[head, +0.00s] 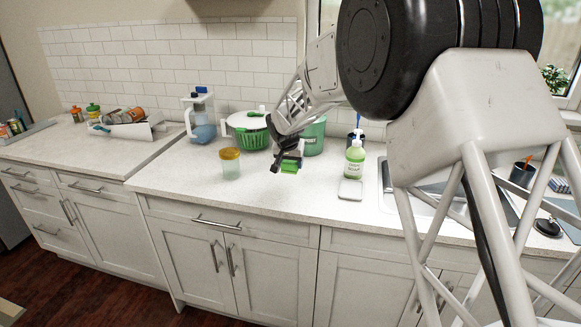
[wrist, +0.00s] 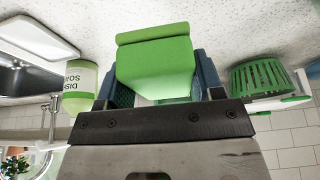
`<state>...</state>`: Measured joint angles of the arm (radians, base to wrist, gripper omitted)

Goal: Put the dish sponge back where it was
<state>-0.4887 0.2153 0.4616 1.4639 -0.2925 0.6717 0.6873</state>
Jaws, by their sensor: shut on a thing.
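The green dish sponge (head: 290,167) is held in my gripper (head: 287,160) above the counter, in front of the green containers. In the wrist view the sponge (wrist: 155,62) sits between the two blue fingers of my gripper (wrist: 160,85), which are shut on its sides. A small white dish (head: 350,190) lies on the counter to the right, in front of the soap bottle and beside the sink. It also shows at the upper left of the wrist view (wrist: 36,38), apart from the sponge and with nothing visible on it.
A green dish soap bottle (head: 354,163) stands behind the white dish, left of the sink (head: 423,203). A green bin (head: 314,138) and a green basket with a white lid (head: 248,137) stand behind my gripper. A yellow-lidded jar (head: 230,164) is to its left. The front counter strip is clear.

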